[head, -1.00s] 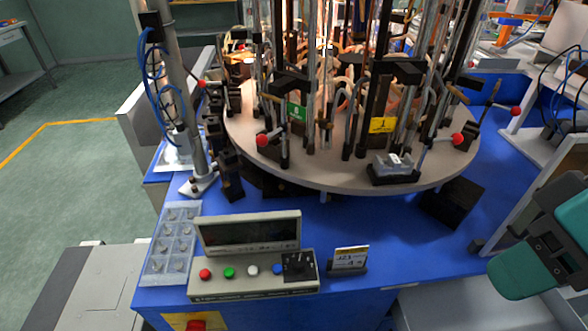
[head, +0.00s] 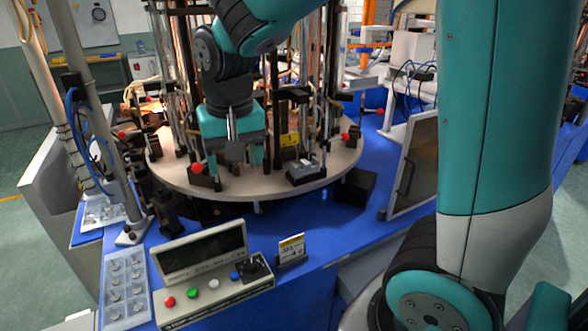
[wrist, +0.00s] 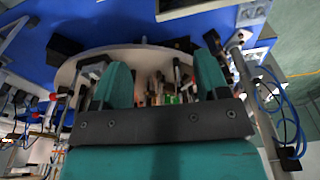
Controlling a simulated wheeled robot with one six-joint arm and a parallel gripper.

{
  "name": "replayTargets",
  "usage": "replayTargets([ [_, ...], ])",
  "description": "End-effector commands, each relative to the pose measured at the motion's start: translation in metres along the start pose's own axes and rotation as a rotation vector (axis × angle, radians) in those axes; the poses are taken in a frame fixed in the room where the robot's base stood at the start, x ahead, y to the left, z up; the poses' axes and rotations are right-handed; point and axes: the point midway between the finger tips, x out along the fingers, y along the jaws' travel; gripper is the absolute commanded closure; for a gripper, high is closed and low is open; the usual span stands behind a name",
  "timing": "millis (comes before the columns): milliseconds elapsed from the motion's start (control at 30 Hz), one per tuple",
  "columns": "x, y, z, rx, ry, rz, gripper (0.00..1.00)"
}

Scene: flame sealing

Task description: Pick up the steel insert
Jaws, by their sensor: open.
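A pale tray (head: 107,293) at the lower left of the head view holds several small metal pieces (head: 115,296) in its compartments. They look like steel inserts, but their detail is too small to tell. The same tray shows at the top right of the wrist view (wrist: 252,13). My gripper (head: 236,162) hangs in front of the round turntable (head: 245,193), above its near side and well away from the tray. In the wrist view, the two teal fingers of my gripper (wrist: 160,82) are spread with nothing held between them.
A control box (head: 215,288) with coloured buttons and a small sign (head: 291,248) stand on the blue bench (head: 320,235). Glass tubes, rods and red-knobbed levers crowd the turntable. A metal post (head: 107,150) rises behind the tray. The bench between sign and turntable is partly clear.

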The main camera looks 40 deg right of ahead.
Motion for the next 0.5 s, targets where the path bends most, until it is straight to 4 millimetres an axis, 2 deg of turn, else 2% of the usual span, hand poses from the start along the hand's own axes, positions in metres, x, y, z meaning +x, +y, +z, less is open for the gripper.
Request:
replayTargets([
  [33,0.003,0.017,-0.040,0.205,0.024,0.084,0.32],
  [100,0.008,0.045,-0.084,0.506,0.078,0.197,0.32],
  [200,0.014,0.083,-0.127,0.886,0.161,0.326,0.32],
  [333,0.020,0.117,-0.153,1.233,0.255,0.435,0.32],
  [400,0.022,0.127,-0.159,1.344,0.289,0.467,0.32],
  [500,0.028,0.137,-0.162,1.419,0.314,0.491,0.32],
])
